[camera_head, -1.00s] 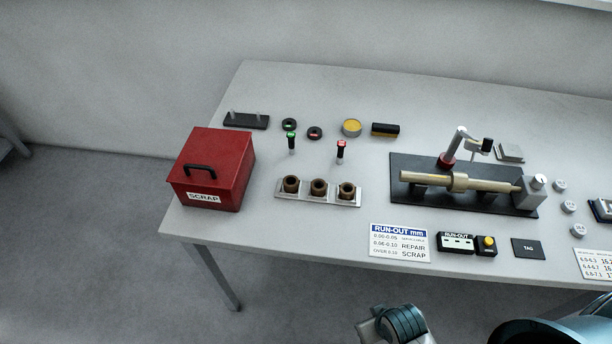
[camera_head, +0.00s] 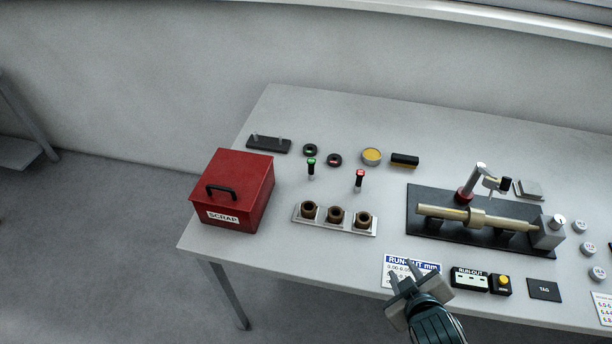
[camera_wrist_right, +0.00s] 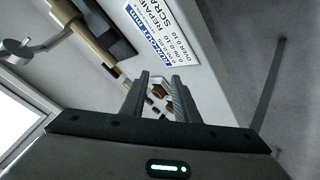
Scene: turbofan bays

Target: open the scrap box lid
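The red scrap box (camera_head: 250,205) stands at the left end of the table. Its lid (camera_head: 238,170) is shut, with a black handle (camera_head: 221,190) towards the front above the white SCRAP label (camera_head: 222,217). My right gripper (camera_head: 412,282) is at the table's front edge, over the run-out card, well to the right of the box. Its two fingers are spread with nothing between them, as the right wrist view (camera_wrist_right: 160,98) also shows. I cannot make out the box in the right wrist view. My left gripper is not in view.
Between box and gripper stands a tray (camera_head: 299,219) with three brown cups. Behind it are a green-topped pin (camera_head: 311,170) and a red-topped pin (camera_head: 359,181). The run-out fixture (camera_head: 480,220) fills the right. The table front beside the box is clear.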

